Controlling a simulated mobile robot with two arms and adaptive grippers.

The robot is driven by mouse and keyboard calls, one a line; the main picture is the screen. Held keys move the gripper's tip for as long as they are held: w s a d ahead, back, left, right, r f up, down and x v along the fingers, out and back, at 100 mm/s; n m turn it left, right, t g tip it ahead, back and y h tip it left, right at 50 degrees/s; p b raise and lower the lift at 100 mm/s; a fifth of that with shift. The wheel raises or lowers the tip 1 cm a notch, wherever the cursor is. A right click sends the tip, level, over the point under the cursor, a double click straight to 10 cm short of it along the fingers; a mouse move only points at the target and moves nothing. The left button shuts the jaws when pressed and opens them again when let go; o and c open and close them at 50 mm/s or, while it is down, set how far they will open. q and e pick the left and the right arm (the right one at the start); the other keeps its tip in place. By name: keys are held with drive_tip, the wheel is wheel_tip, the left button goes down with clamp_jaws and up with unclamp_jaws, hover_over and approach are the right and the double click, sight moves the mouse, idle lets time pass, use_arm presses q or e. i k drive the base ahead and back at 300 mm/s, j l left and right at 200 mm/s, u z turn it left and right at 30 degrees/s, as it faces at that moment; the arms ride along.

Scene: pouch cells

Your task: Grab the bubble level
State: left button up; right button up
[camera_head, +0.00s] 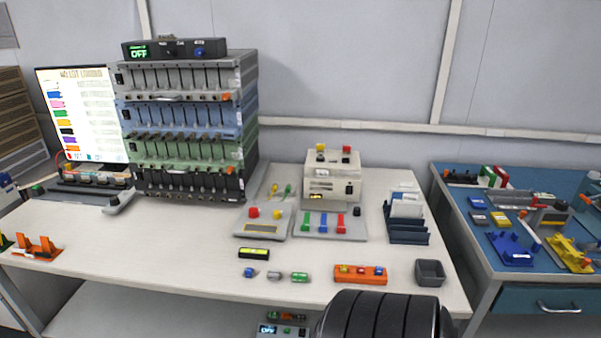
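A small dark bar with a yellow-green window (254,254), which looks like the bubble level, lies flat on the white table (130,250) left of the middle. Nothing covers it and nothing touches it. Neither of my grippers shows in the head view. A black ribbed rounded part, likely mine, rises at the bottom edge right of centre and hides some of the table's front edge.
Small blue, grey and green pieces (300,278) lie just in front of the bar. An orange block (360,274) and a dark grey bin (430,272) are to the right. Grey fixtures (264,220) stand behind. The table's front left is mostly clear.

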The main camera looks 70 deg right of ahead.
sight(247, 253)
drive_tip(key=z, duration=1.75)
drive_tip(key=i+l+u, duration=0.15)
drive_tip(key=l, duration=0.15)
drive_tip(key=i+l+u, duration=0.2)
drive_tip(key=l+u, duration=0.15)
drive_tip(key=l, duration=0.3)
